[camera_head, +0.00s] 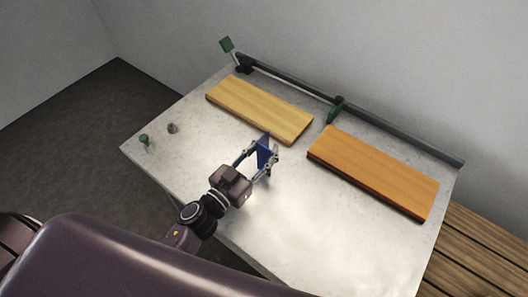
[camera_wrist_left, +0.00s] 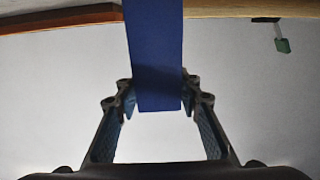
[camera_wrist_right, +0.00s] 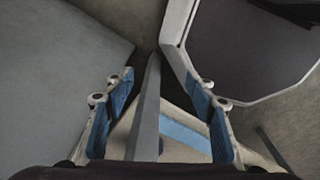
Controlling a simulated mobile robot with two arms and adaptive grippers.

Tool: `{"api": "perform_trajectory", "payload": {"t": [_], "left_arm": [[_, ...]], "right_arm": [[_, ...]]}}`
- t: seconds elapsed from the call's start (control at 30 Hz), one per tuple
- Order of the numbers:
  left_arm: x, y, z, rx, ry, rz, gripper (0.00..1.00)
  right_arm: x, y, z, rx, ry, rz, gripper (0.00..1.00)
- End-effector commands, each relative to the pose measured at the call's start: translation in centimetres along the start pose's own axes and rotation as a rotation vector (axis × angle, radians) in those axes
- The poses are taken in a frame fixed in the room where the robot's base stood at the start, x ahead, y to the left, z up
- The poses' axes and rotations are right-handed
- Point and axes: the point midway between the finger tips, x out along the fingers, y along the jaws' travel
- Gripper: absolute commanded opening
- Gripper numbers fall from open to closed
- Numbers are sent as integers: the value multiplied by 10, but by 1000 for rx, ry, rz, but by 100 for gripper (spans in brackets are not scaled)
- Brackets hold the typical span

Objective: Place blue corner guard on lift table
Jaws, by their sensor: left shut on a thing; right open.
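The blue corner guard (camera_head: 263,154) is a dark blue piece held in my left gripper (camera_head: 259,164) in the head view. It also shows in the left wrist view (camera_wrist_left: 154,55), standing between the two fingers of the left gripper (camera_wrist_left: 155,100). The left gripper is shut on it. The grey metal-topped lift table (camera_head: 290,225) lies beneath; whether the guard touches it cannot be told. My right gripper (camera_wrist_right: 160,100) is open in the right wrist view, with a grey edge visible between its fingers. It does not show in the head view.
A light wooden board (camera_head: 258,108) and an orange-brown board (camera_head: 372,172) lie on the table's far side. The front right tabletop is clear.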

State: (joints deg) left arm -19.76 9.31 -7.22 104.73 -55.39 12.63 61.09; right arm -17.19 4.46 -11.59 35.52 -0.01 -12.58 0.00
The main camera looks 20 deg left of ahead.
Motion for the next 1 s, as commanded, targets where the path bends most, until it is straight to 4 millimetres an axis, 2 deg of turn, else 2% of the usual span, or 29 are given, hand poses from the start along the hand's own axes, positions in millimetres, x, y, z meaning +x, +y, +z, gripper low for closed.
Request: {"api": "perform_trajectory", "payload": {"t": [0.17, 0.37, 0.6, 0.8, 1.0], "left_arm": [[0, 0, -5, 1, 1, 1, 4], [0, 0, -29, 6, 3, 4, 4], [0, 1, -91, 8, 4, 7, 4], [0, 0, -145, 5, 5, 4, 4], [0, 0, -182, 2, 4, 2, 4]], "right_arm": [[-2, 4, 0, 1, 0, 5, 51], [-11, 5, -1, 2, 0, 6, 51], [-30, 5, -3, 2, 0, 6, 51], [-38, 5, -4, 2, 0, 5, 51], [-41, 5, -4, 2, 0, 5, 51]]}}
